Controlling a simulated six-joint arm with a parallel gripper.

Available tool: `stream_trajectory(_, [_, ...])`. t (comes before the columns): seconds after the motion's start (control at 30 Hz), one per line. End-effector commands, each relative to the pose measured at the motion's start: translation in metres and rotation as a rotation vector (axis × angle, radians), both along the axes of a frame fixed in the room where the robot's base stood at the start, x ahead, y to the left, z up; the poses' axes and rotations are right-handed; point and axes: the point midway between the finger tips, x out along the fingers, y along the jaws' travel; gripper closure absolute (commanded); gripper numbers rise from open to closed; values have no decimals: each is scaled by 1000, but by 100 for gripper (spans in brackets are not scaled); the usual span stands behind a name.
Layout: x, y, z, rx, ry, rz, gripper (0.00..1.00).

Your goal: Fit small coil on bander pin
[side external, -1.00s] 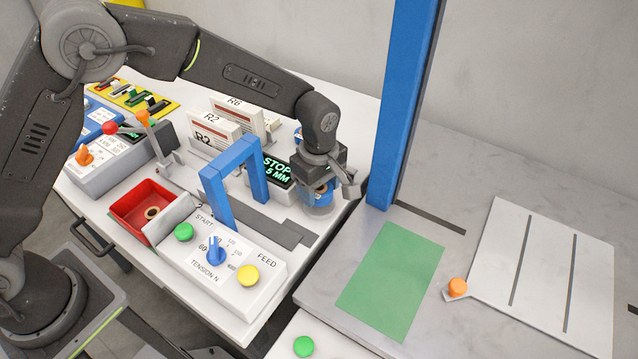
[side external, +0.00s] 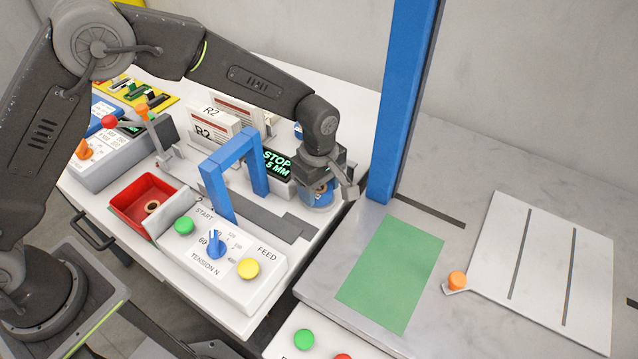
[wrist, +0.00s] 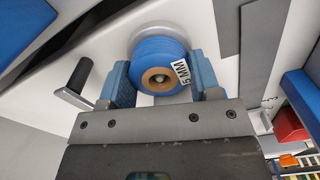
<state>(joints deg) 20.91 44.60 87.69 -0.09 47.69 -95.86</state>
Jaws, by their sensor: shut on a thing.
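The small coil (wrist: 155,52) is blue with a tan core and a white "5 MM" label. It also shows in the side external view (side external: 319,197), low at the right end of the bander. My gripper (wrist: 162,82) is shut on the coil, one blue finger on each side. A silver disc lies just behind the coil in the wrist view. A small grey metallic tip, apparently the bander pin (wrist: 159,78), shows inside the core hole. The rest of the pin is hidden. I cannot tell whether the coil touches the disc.
A black handle (wrist: 80,73) stands close to the left finger. The blue arch (side external: 218,181) and the "STOP 5 MM" display (side external: 277,165) stand left of my gripper. The blue post (side external: 397,110) rises just right. A red tray (side external: 128,206) holds a tan ring.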

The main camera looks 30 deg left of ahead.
Motion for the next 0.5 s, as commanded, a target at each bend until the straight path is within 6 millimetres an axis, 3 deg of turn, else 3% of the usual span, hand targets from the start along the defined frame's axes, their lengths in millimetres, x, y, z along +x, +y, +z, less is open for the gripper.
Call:
stream_trajectory(0.1, [0,0,-2,0,0,0,68])
stream_trajectory(0.13, [0,0,-2,0,0,0,42])
stream_trajectory(0.43, [0,0,-2,0,0,0,13])
stream_trajectory(0.5, [0,0,-2,0,0,0,13])
